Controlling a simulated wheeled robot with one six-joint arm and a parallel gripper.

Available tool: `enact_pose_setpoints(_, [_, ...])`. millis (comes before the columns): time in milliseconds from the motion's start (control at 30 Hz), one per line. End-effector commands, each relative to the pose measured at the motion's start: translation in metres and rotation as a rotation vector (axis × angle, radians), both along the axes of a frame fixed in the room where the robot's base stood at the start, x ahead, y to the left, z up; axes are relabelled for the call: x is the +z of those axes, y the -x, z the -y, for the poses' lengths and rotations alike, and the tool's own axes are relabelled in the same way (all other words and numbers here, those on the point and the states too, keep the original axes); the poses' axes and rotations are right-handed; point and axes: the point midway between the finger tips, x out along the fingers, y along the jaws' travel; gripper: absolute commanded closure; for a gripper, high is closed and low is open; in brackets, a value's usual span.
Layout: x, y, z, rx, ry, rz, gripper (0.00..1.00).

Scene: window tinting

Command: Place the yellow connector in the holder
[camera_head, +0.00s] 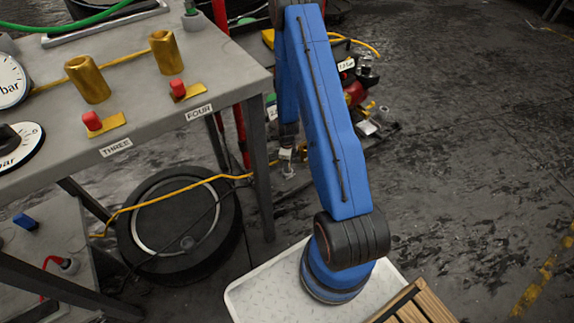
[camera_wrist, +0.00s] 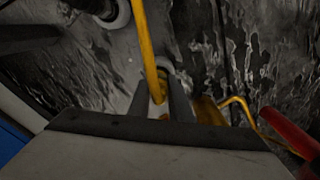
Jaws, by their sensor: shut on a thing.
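My gripper (camera_wrist: 163,92) hangs beside the table leg, low over the floor, in the head view (camera_head: 288,168). In the wrist view its two dark fingers are shut on a small pale and yellow end piece, which I take to be the yellow connector (camera_wrist: 158,98). A yellow hose (camera_wrist: 147,45) runs up from it. The fingers hide much of the piece. In the head view the yellow hose (camera_head: 180,190) crosses a dark wheel toward the gripper. I cannot tell which part is the yellow connector's holder.
A grey table (camera_head: 150,95) carries brass fittings (camera_head: 88,80), red buttons and gauges. A lower shelf (camera_head: 50,245) holds a red connector (camera_head: 69,265) and a blue piece (camera_head: 25,222). A dark wheel (camera_head: 180,225) and red equipment (camera_head: 355,95) stand nearby. Floor at right is clear.

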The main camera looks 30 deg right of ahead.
Motion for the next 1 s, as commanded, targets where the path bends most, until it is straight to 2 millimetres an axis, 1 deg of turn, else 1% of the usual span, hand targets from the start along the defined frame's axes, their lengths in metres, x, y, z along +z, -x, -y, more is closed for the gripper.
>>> enact_pose_setpoints(167, [-0.002, 0.000, 0.000, 0.000, -0.001, -0.001, 1.00])
enact_pose_setpoints(200, [-0.003, 0.000, 0.000, 0.000, -0.001, -0.001, 0.80])
enact_pose_setpoints(267, [-0.003, 0.000, 0.000, 0.000, -0.001, -0.001, 0.65])
enact_pose_setpoints(300, [-0.003, 0.000, 0.000, 0.000, -0.001, -0.001, 0.63])
enact_pose_setpoints(567, [-0.002, 0.000, 0.000, 0.000, 0.000, 0.000, 0.63])
enact_pose_setpoints(667, [0.001, 0.000, 0.000, 0.000, 0.001, 0.001, 0.63])
enact_pose_setpoints(767, [0.009, -0.001, 0.000, 0.000, 0.000, 0.001, 0.63])
enact_pose_setpoints(1000, [0.044, -0.001, 0.000, 0.000, 0.001, 0.002, 0.63])
